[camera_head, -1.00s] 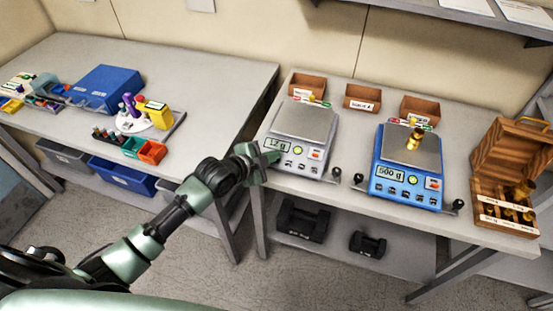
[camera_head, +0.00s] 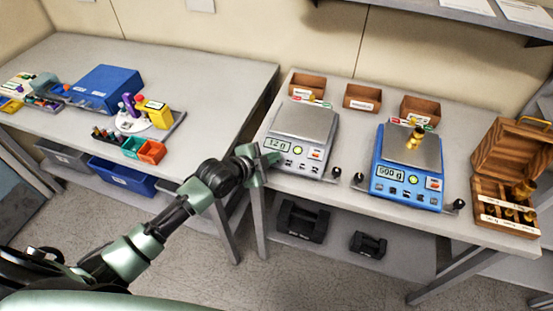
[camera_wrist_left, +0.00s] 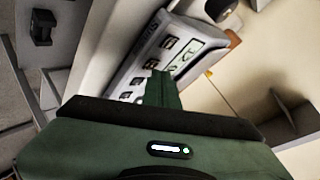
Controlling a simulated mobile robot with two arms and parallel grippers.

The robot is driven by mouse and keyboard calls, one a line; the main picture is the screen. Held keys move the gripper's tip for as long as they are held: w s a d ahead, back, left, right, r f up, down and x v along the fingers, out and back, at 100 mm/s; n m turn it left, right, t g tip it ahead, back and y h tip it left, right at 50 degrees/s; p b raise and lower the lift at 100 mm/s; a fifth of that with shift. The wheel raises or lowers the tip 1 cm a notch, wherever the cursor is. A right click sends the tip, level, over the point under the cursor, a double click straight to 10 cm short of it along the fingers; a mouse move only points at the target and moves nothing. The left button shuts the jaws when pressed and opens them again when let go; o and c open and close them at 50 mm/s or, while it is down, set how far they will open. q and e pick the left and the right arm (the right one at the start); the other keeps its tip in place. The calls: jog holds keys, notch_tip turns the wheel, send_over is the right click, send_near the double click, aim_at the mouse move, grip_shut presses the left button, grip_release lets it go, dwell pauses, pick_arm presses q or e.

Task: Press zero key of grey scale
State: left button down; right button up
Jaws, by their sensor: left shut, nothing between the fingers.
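The grey scale (camera_head: 303,122) stands on the right-hand table, with an empty metal pan, a display reading about 12 g and several keys on its front panel. My left gripper (camera_head: 274,158) is shut and empty at the lower left of that panel, just below the display. In the left wrist view the shut fingers (camera_wrist_left: 162,88) point at the front panel of the grey scale (camera_wrist_left: 150,68), close to the keys. I cannot tell whether the fingertips touch a key. The zero key's label is too small to read. My right gripper does not show.
A blue scale (camera_head: 408,170) with a brass weight (camera_head: 415,140) on its pan stands to the right. An open wooden weight box (camera_head: 508,190) is at the far right. Small wooden bins (camera_head: 362,98) line the back. Black weights (camera_head: 303,220) sit on the lower shelf.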

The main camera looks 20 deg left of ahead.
pick_arm(q)
jog(key=shift+f, duration=0.3)
dwell(0.5)
jog(key=shift+r, duration=0.1)
jog(key=shift+s+r+p, duration=0.15)
jog(key=shift+r+p, duration=0.5)
jog(key=shift+p, duration=0.1)
jog(key=r+p, duration=0.2)
jog(key=s+r+p, duration=0.1)
jog(key=r+p, duration=0.1)
jog(key=p, duration=0.1)
jog(key=shift+s+r, duration=0.15)
jog(key=shift+r, duration=0.2)
dwell(0.6)
